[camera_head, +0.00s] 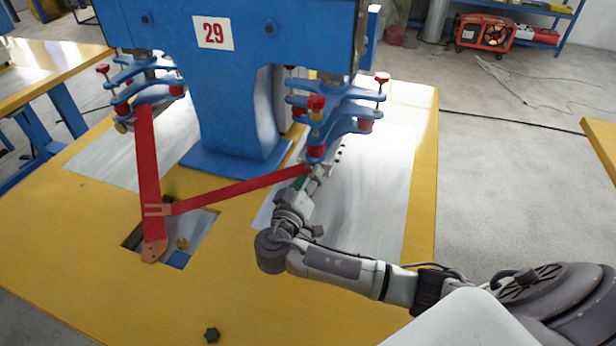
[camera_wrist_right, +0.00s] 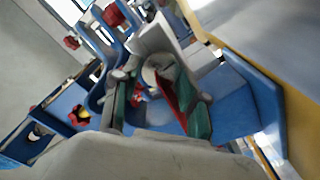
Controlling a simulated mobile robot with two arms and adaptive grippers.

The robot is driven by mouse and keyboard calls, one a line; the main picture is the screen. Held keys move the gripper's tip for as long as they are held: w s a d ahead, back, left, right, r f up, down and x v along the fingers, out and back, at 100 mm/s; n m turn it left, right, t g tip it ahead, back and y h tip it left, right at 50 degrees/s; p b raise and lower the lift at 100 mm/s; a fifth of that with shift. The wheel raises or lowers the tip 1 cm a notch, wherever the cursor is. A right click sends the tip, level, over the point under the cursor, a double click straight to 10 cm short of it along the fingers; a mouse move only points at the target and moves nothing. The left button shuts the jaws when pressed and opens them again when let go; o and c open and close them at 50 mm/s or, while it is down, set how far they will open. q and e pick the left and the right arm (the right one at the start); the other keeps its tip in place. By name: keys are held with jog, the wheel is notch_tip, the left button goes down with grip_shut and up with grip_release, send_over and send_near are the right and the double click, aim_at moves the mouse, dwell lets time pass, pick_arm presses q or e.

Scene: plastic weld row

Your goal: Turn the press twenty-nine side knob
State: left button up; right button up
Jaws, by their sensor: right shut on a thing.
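In the right wrist view the green finger pads of my right gripper (camera_wrist_right: 160,112) stand on either side of a pale round part (camera_wrist_right: 152,73), which I take for the side knob. The gripper is shut on it, and the fingers partly hide it. In the head view the knob is hidden by the gripper and clamp. My left gripper is not in view.
A long red strap (camera_head: 240,190) runs from near my right gripper to an upright red strap (camera_head: 148,175) at left. The yellow table (camera_head: 90,255) has a square opening and a dark star knob (camera_head: 211,335) at its front. An orange machine (camera_head: 486,32) stands behind right.

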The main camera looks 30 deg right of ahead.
jog(key=n+p, duration=0.1)
jog(key=n, duration=0.2)
jog(key=shift+r+n+p, duration=0.1)
jog(key=shift+n+p, duration=0.25)
jog(key=shift+n, duration=0.05)
jog(key=shift+n+p, duration=0.55)
jog(key=shift+n, duration=0.65)
jog(key=o, duration=1.1)
